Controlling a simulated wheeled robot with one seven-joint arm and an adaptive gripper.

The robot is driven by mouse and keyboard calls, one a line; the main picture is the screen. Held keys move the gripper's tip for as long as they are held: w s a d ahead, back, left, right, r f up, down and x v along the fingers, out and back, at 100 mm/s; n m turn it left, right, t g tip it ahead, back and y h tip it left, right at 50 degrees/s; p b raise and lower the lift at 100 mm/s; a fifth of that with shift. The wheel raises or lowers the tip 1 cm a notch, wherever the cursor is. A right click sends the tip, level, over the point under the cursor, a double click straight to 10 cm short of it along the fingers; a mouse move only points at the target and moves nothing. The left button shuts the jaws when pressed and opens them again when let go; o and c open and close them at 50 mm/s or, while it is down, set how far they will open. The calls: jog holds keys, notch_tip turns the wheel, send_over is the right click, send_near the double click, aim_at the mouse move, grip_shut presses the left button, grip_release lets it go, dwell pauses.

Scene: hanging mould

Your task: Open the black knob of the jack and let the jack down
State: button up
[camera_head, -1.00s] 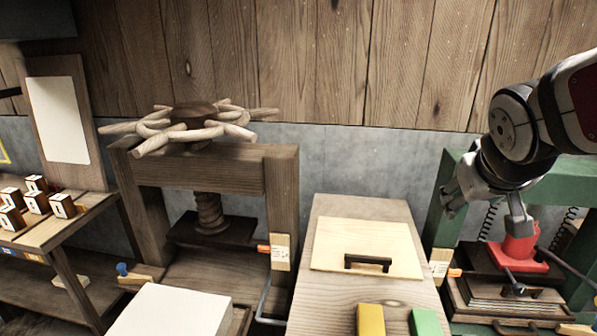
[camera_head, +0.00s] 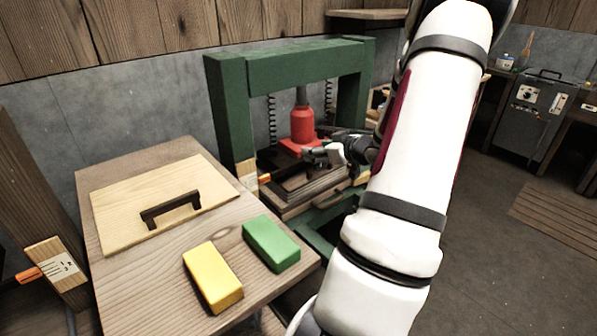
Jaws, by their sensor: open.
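The red jack (camera_head: 302,126) stands upright inside the green press frame (camera_head: 228,120), with its grey ram reaching up towards the top beam. It sits on a dark plate above a stack of boards (camera_head: 306,185). My gripper (camera_head: 318,153) is open at the front right foot of the jack, low above the stack. The black knob cannot be made out; my gripper and dark parts cover that spot. I cannot tell whether the fingers touch anything. My white arm crosses the right half of the view.
A wooden bench (camera_head: 160,262) stands left of the press, with a handled board (camera_head: 120,205), a yellow block (camera_head: 212,277) and a green block (camera_head: 271,243). Dark coil springs hang beside the jack. A grey cabinet (camera_head: 545,110) stands far right, with open floor before it.

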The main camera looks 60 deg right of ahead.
aim_at(321, 166)
jog(key=s+d+f+m+t+b, duration=0.15)
jog(key=s+f+t+b, duration=0.3)
jog(key=s+f, duration=0.55)
jog(key=shift+m+t, duration=0.25)
jog(key=shift+m, duration=0.1)
jog(key=x, duration=0.4)
jog(key=b+x, duration=0.1)
jog(key=x, duration=0.3)
jog(key=r+x, duration=0.1)
jog(key=x, duration=0.3)
jog(key=shift+w+b, duration=0.25)
jog(key=shift+b, duration=0.05)
jog(key=c, duration=1.2)
